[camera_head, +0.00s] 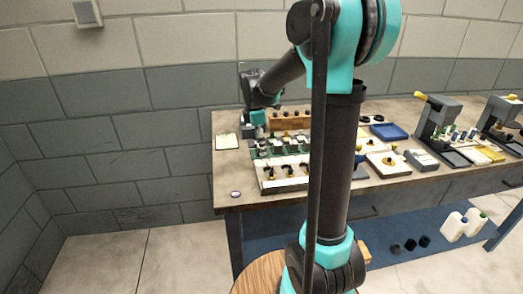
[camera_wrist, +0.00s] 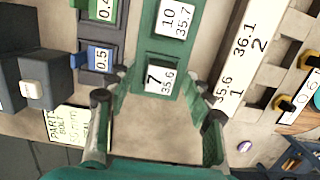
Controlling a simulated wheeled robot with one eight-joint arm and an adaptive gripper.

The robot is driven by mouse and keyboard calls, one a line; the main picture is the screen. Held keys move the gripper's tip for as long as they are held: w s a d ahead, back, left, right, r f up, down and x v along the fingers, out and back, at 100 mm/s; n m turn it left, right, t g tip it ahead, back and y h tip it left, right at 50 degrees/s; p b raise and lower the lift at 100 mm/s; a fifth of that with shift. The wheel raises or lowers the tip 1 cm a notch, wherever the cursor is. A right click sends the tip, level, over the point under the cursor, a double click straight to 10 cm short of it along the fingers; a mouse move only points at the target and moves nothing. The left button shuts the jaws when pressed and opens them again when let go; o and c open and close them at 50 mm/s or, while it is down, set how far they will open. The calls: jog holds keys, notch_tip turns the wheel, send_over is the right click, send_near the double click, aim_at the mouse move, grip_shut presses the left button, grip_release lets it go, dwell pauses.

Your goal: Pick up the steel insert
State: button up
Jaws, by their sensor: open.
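My gripper (camera_wrist: 162,88) is open in the wrist view, with its two fingers spread either side of the end of a green holder (camera_wrist: 146,45). That holder carries white labels reading "7 35.6" and "10 35.7". No part clearly shows between the fingers. In the head view my gripper (camera_head: 259,134) hangs over the rows of holders on the bench, small and partly merged with them. I cannot tell which piece is the steel insert; it may be hidden or too small to make out.
A pale labelled strip (camera_wrist: 247,45) and dark holders with blue tabs (camera_wrist: 97,57) flank the green one. On the bench (camera_head: 225,178) are a light rack (camera_head: 285,183), a blue tray (camera_head: 389,131) and presses (camera_head: 437,117). The bench's front left is mostly clear.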

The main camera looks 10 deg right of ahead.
jog(key=shift+c, duration=0.3)
grip_shut()
notch_tip(320, 180, up, 20)
dwell(0.7)
jog(key=shift+a, duration=0.1)
